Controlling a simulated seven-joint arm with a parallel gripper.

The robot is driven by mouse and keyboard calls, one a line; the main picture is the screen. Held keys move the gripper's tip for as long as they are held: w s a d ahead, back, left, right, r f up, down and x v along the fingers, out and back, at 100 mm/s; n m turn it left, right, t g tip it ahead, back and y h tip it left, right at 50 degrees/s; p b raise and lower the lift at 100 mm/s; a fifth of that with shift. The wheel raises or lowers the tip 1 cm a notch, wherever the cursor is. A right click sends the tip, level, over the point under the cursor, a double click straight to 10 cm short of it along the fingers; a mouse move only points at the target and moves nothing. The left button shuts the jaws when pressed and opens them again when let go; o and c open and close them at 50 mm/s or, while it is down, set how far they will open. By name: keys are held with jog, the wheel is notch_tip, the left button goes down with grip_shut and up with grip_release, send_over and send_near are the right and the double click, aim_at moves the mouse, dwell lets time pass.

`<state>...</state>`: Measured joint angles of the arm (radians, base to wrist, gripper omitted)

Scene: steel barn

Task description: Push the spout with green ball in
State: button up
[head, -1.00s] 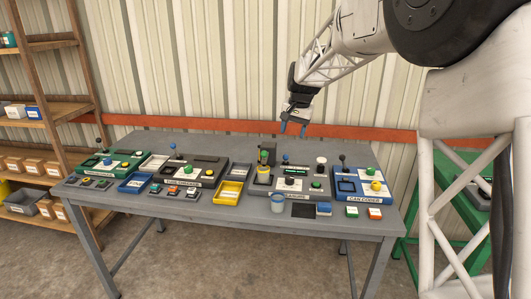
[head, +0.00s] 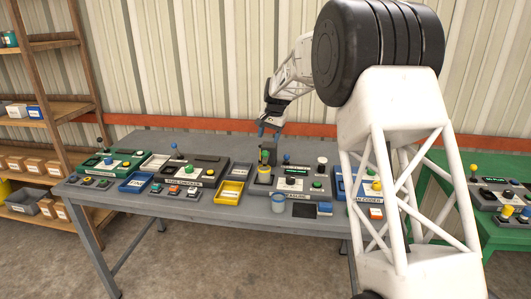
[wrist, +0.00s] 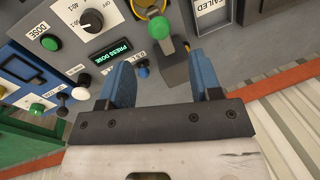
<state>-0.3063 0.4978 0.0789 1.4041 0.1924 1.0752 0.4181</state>
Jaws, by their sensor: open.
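The green ball (head: 264,152) tops the spout on the grey dosing panel at the middle of the table. In the wrist view the green ball (wrist: 160,28) lies ahead of the gap between my fingers. A dark upright block stands by it. My gripper (head: 268,134) is open and empty, with blue fingers pointing down, just above the spout. In the wrist view its fingers (wrist: 163,68) stand apart, with the ball beyond their tips. I cannot tell the exact height gap.
A blue ball knob (wrist: 142,70) is close to my left finger in the wrist view. The panel also has a black dial (wrist: 92,20) and a display reading "PRESS DOSE" (wrist: 110,50). A yellow tray (head: 229,192) and a cup (head: 278,204) stand nearby.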

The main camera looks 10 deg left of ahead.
aim_at(265, 151)
jog(key=shift+f, duration=0.1)
jog(key=shift+w+a+f, duration=0.1)
jog(key=shift+a+f, duration=0.15)
jog(key=shift+f, duration=1)
jog(key=shift+a+f, duration=0.25)
jog(key=shift+f, duration=1)
jog(key=shift+w+a+f, duration=0.1)
jog(key=shift+a+f, duration=0.15)
jog(key=shift+f, duration=1)
